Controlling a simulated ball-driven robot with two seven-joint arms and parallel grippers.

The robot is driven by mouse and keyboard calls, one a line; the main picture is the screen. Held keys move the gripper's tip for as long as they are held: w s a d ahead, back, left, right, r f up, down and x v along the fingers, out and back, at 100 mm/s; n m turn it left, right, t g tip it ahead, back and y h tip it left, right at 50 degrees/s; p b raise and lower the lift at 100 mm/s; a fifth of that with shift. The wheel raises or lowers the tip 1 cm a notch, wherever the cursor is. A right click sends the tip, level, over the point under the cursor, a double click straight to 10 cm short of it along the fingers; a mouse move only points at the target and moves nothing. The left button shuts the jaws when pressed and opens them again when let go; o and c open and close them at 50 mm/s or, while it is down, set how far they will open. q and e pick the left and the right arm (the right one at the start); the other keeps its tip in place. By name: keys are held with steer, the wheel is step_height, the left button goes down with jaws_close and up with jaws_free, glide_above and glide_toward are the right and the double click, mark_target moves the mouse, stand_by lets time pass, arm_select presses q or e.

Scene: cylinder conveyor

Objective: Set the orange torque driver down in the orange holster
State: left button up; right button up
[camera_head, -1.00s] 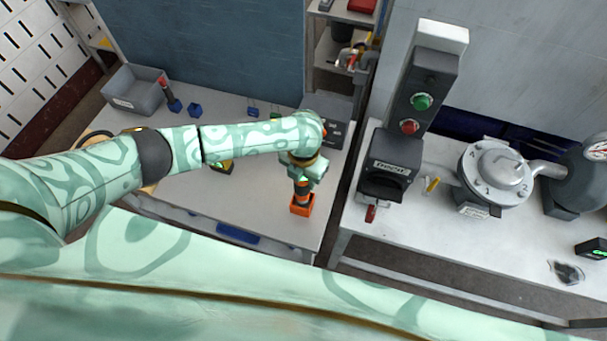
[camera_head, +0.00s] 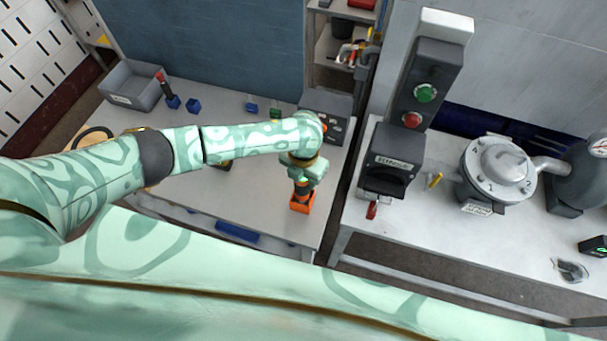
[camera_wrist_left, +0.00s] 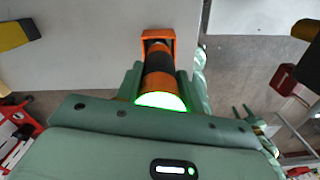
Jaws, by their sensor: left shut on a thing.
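The orange torque driver (camera_wrist_left: 158,75) has a black band and a glowing green end. My left gripper (camera_head: 303,176) is shut on it, above the table's right front corner. In the left wrist view the driver runs between the fingers of my left gripper (camera_wrist_left: 160,88) towards the orange holster (camera_wrist_left: 172,38). The orange holster (camera_head: 302,203) is directly below the gripper in the head view. The driver's lower end appears to be at or inside the holster; how deep it sits is hidden. My right gripper is not in view.
The holster is near the edge of the left table (camera_head: 270,215). A grey bin (camera_head: 130,88) and blue holders (camera_head: 193,105) stand farther back. A dark control box (camera_head: 390,165) stands on the right table, across a narrow gap.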

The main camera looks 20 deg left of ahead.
arm_select(q)
steer(key=shift+f+b, duration=0.35)
steer(key=shift+f, duration=0.25)
steer(key=o, duration=1.2)
steer(key=shift+o, duration=0.2)
step_height(320, 180, up, 16)
steer(key=p, duration=0.3)
steer(key=shift+s+r, duration=0.1)
steer(key=shift+r, duration=0.1)
